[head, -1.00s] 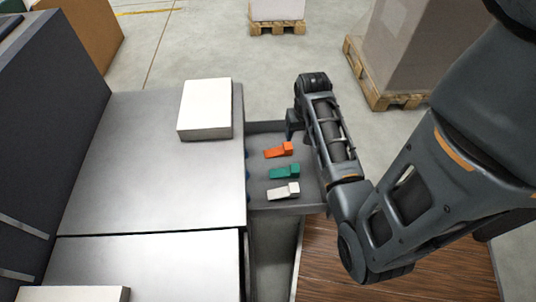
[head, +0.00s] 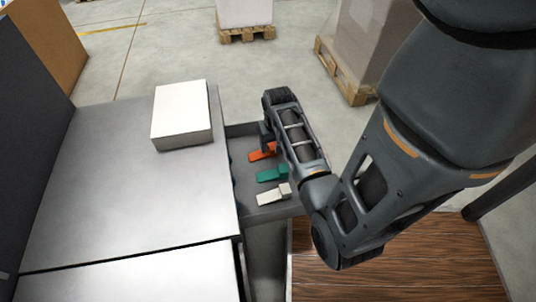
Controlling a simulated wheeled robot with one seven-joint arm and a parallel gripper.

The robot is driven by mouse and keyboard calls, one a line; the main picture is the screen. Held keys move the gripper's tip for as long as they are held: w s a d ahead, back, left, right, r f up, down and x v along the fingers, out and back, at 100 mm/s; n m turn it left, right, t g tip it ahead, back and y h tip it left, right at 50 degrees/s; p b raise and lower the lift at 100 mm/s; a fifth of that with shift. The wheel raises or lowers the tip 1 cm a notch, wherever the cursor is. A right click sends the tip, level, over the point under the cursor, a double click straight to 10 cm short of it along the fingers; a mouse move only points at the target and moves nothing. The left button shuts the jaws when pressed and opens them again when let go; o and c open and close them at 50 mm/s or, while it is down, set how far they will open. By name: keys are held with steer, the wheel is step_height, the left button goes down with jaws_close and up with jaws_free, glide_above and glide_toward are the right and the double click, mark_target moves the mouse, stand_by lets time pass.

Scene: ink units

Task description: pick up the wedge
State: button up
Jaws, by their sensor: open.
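Three wedge-shaped pieces lie in a row in a grey open drawer (head: 242,130). The orange wedge (head: 258,155) is farthest from me, the green wedge (head: 268,175) is in the middle, and the white wedge (head: 270,197) is nearest. My gripper (head: 266,146) is open and points down at the orange wedge's right, raised end, partly covering it. The fingertips are largely hidden by my wrist, and I cannot tell whether they touch the orange wedge.
A grey metal worktop (head: 130,200) lies left of the drawer, with a white block (head: 181,112) on it. A wood-patterned surface (head: 390,265) is at the lower right. Pallets with large boxes (head: 350,80) stand on the floor beyond.

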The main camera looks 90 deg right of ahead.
mark_target(273, 146)
jaws_close()
stand_by(0.6)
step_height(273, 146, up, 10)
steer(key=p, duration=0.4)
